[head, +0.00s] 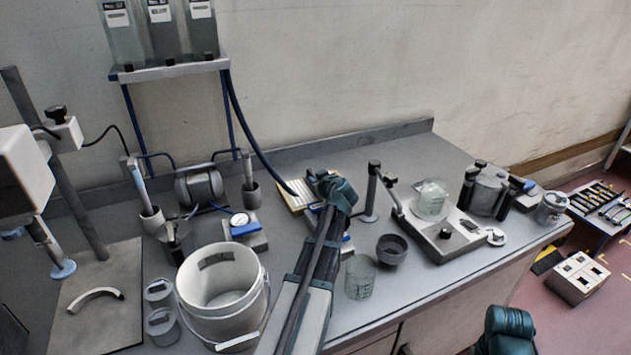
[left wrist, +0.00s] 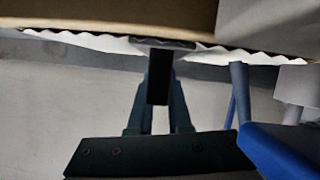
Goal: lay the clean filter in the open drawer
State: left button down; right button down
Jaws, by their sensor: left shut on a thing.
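The filter (head: 296,197) shows in the head view as a pale, ribbed, yellowish panel just left of my left wrist. In the left wrist view the filter (left wrist: 110,18) spans the top as a tan face with a white pleated edge. My left gripper (left wrist: 160,85) is shut on its edge. In the head view my left arm reaches over the bench and its wrist hides most of the jaws and part of the filter. I cannot make out an open drawer in either view. My right gripper is not in view; only a teal part of my right arm shows at the bottom right.
The grey bench (head: 415,292) is crowded. A white bucket (head: 222,290) stands left of my left arm. A glass beaker (head: 360,278) and a dark bowl (head: 391,250) stand close on its right. A flat instrument (head: 447,236) is further right. The pink floor (head: 545,318) shows at the right.

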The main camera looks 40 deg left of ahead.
pick_arm(q)
jog(key=c, duration=0.8)
grip_release()
jog(key=shift+f, duration=0.15)
jog(key=shift+c, duration=0.2)
